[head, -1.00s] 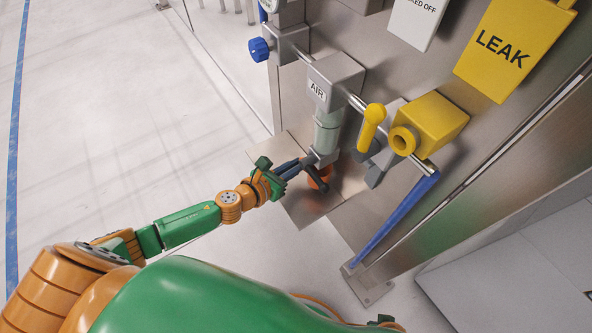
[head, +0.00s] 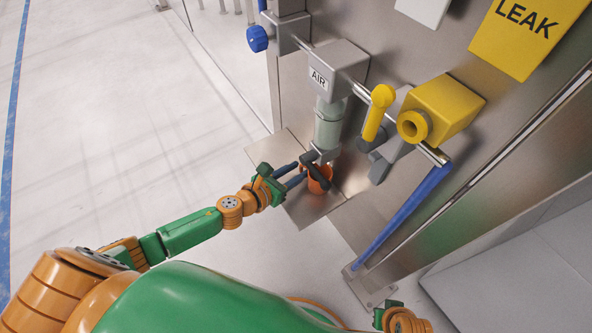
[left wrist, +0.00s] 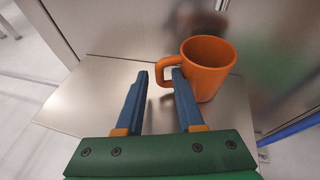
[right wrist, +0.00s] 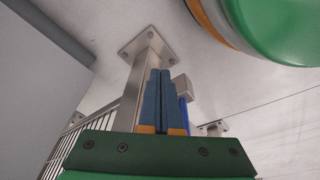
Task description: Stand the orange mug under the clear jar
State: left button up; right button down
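The orange mug (head: 326,184) stands upright on a metal shelf, below the clear jar (head: 328,130) that hangs under the block marked AIR. The dark lever under the jar hides part of the mug's top. My left gripper (head: 296,174) is open beside the mug. In the left wrist view the mug (left wrist: 207,75) is right of the fingers (left wrist: 158,76), its handle toward them; the right fingertip overlaps the handle, and I cannot tell if they touch. The left finger is clear of it. My right gripper (right wrist: 160,72) is shut and empty, away from the mug.
The metal shelf (head: 300,210) juts from a steel panel. A dark lever (head: 316,172) hangs close above the mug. A yellow valve handle (head: 377,112), yellow block (head: 440,108) and blue pipe (head: 405,215) are to the right. Floor at left is clear.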

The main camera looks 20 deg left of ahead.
pick_arm(q)
jog(key=shift+r, duration=0.1)
jog(key=shift+s+r, duration=0.15)
jog(key=p+v, duration=0.1)
jog(key=v, duration=0.9)
jog(key=s+a+f+n+g+y, duration=0.3)
jog(key=a+f+n+y, duration=0.6)
jog(key=n, duration=1.2)
jog(key=s+d+f+n+g+h, duration=0.2)
jog(key=s+d+f+n+g, duration=0.1)
jog(key=s+f+n, duration=0.3)
jog(key=s+d+f+n+g+h, duration=0.1)
jog(key=s+d+f+n+g, duration=0.3)
jog(key=n, duration=0.7)
notch_tip(320, 180, down, 3)
jog(key=shift+s+d+r+h, duration=0.1)
jog(key=shift+s+d+h, duration=0.3)
jog(key=shift+s+d, duration=0.75)
pick_arm(e)
jog(key=shift+s+d+f, duration=0.15)
jog(key=shift+s+f, duration=0.45)
jog(key=shift+f, duration=0.25)
pick_arm(q)
jog(key=shift+w, duration=0.1)
